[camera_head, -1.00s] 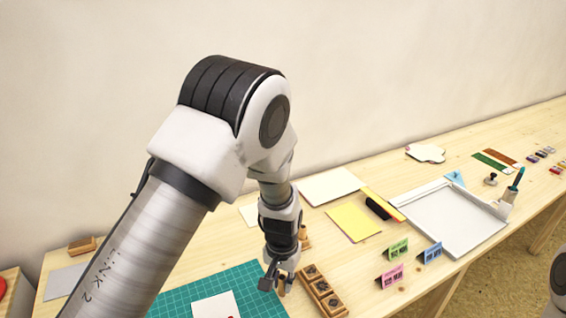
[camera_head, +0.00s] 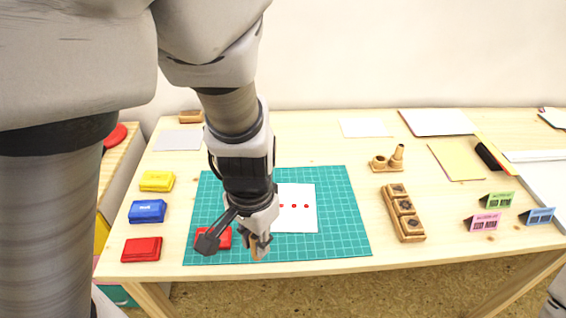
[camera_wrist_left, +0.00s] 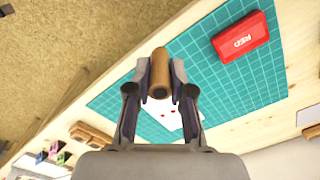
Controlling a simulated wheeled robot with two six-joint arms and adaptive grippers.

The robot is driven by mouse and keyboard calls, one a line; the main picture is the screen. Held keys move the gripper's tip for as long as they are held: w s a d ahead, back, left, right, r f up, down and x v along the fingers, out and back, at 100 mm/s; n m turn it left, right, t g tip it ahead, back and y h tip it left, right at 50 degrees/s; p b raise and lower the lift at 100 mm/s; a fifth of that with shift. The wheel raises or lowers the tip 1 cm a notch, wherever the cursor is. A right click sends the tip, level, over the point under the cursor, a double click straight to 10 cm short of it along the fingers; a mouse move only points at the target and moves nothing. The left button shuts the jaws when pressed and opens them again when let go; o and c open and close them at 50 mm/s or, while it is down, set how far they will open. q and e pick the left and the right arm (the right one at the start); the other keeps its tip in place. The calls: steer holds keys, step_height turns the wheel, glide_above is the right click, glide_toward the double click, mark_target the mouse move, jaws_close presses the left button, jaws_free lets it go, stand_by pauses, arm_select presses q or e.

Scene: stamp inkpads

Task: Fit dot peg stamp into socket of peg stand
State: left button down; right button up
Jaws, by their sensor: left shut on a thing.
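My left gripper (camera_head: 256,241) is shut on the dot peg stamp (camera_head: 256,252), a small round wooden peg, over the front of the green cutting mat. In the left wrist view the stamp (camera_wrist_left: 160,77) sits between the fingers, its round end facing the camera. The wooden peg stand (camera_head: 388,166) is at the back right, beyond the mat and well away from the gripper. A round socket shows on its left, and a tapered wooden peg (camera_head: 397,153) stands on its right.
A red inkpad (camera_head: 225,238), partly hidden by my gripper, lies on the mat (camera_head: 345,225) beside a white card (camera_head: 305,220) with red dots. Yellow, blue and red inkpads line the left. A wooden tray (camera_head: 411,237) of stamps lies in front of the stand.

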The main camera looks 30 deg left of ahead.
arm_select(q)
steer(key=w+a, duration=0.2)
steer(key=w, duration=0.2)
steer(key=w+a+f+p, duration=0.1)
steer(key=w+a, duration=0.1)
steer(key=w, duration=0.3)
steer(key=w+a, duration=0.3)
steer(key=w, duration=0.2)
steer(key=shift+a+f+p, duration=0.1)
steer(key=shift+f+p, duration=0.15)
steer(key=shift+p, duration=0.15)
step_height(320, 180, down, 3)
steer(key=shift+s+r, duration=0.1)
steer(key=shift+f, duration=0.4)
steer(key=shift+f, duration=0.15)
steer(key=c, duration=1)
jaws_free()
steer(key=shift+c, duration=0.2)
